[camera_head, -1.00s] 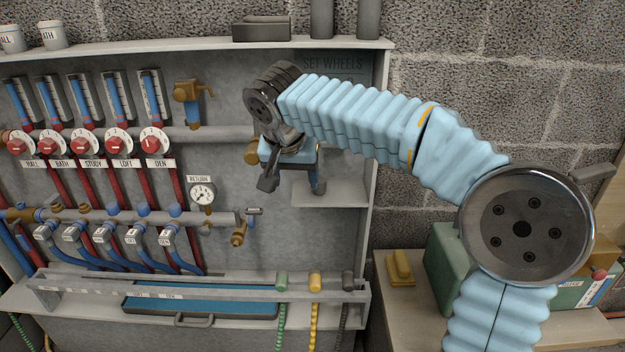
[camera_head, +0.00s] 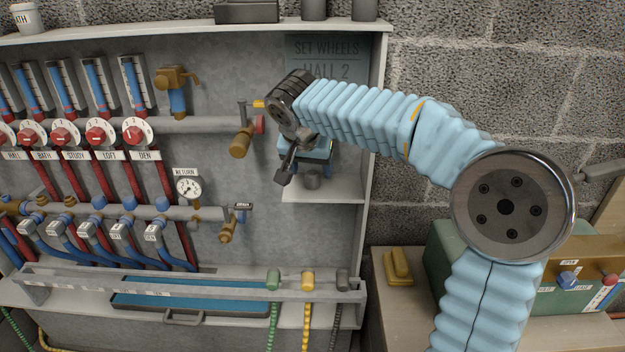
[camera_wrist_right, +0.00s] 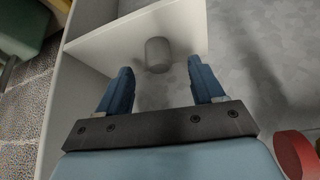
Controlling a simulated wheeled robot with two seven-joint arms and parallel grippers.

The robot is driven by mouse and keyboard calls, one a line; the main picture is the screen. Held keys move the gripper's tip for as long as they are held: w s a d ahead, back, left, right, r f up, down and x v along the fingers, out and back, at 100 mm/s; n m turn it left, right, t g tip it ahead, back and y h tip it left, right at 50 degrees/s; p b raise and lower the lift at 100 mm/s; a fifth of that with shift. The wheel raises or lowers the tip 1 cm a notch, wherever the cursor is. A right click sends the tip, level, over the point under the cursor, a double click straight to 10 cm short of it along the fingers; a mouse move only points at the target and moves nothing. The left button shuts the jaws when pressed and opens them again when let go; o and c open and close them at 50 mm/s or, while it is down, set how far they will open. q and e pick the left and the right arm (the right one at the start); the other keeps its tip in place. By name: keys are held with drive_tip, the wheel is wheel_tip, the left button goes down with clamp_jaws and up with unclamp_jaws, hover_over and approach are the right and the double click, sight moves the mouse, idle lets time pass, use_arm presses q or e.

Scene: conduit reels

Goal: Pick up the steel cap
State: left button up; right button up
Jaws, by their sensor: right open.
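The steel cap (camera_head: 312,181) is a small plain grey cylinder on the small shelf at the right end of the wall panel. It also shows in the right wrist view (camera_wrist_right: 158,54), on the pale shelf board. My right gripper (camera_head: 296,170) is at the shelf, just left of and above the cap in the head view. In the right wrist view the two blue fingers (camera_wrist_right: 160,72) are apart and empty. The cap appears centred between them, a little beyond their tips. My left gripper is not in view.
The shelf board (camera_head: 340,190) meets the panel's side wall on the right. A brass valve with a red end (camera_head: 243,140) is left of the gripper. A sign reading "SET WHEELS HALL 2" (camera_head: 326,55) hangs above.

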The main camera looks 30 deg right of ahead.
sight(312, 172)
drive_tip(key=x, duration=0.3)
drive_tip(key=shift+w+d, duration=0.15)
drive_tip(key=c, duration=1.1)
drive_tip(key=shift+c, duration=0.2)
